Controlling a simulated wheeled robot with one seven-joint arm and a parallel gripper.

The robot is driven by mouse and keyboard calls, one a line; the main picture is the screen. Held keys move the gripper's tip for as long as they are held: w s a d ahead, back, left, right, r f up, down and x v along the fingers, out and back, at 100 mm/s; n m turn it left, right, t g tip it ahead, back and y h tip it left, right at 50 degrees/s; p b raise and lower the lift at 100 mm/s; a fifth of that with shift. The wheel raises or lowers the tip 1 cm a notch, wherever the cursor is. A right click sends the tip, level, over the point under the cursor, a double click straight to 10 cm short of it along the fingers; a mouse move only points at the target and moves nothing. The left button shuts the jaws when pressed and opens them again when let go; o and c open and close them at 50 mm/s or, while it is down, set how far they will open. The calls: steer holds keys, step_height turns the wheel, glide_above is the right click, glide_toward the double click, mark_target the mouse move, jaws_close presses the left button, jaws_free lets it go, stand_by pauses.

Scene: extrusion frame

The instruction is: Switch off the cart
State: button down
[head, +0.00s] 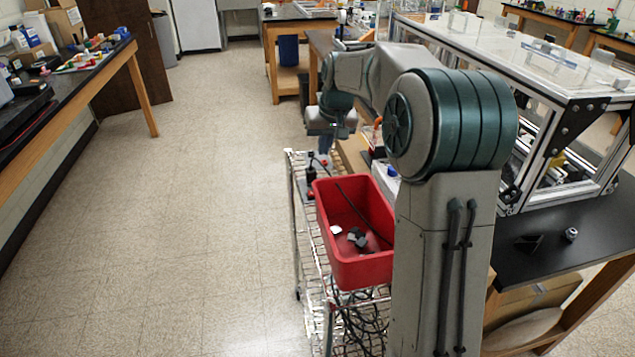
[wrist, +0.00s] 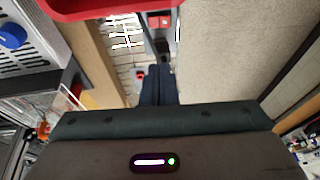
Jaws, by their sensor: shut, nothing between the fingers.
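The cart (head: 292,175) is a wire-shelf cart left of my arm in the head view, and its wire shelf (wrist: 127,40) also shows in the wrist view. My gripper (head: 323,149) points down over the cart's far end; its dark fingers (wrist: 158,84) are pressed together and empty. A small dark device with a red part (wrist: 160,21) lies beyond the fingertips in the wrist view. A small red piece on a pale mount (wrist: 140,75) is just left of the fingers. I cannot tell which of these is the switch or its position.
A red bin (head: 345,268) with dark pieces and a cable sits on the cart. Cables (head: 360,325) hang below it. A framed clear enclosure (head: 540,110) stands on the bench at right. Open floor (head: 190,200) lies to the left, before a side table (head: 65,100).

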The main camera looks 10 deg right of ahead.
steer(key=shift+a+f, duration=0.1)
steer(key=shift+a, duration=0.1)
steer(key=x, duration=0.4)
steer(key=p+x, duration=0.1)
steer(key=x, duration=0.7)
steer(key=shift+s+a+f+p, duration=0.2)
steer(key=shift+s+f+p, duration=0.1)
steer(key=shift+a+f, duration=0.15)
steer(key=shift+f, duration=0.45)
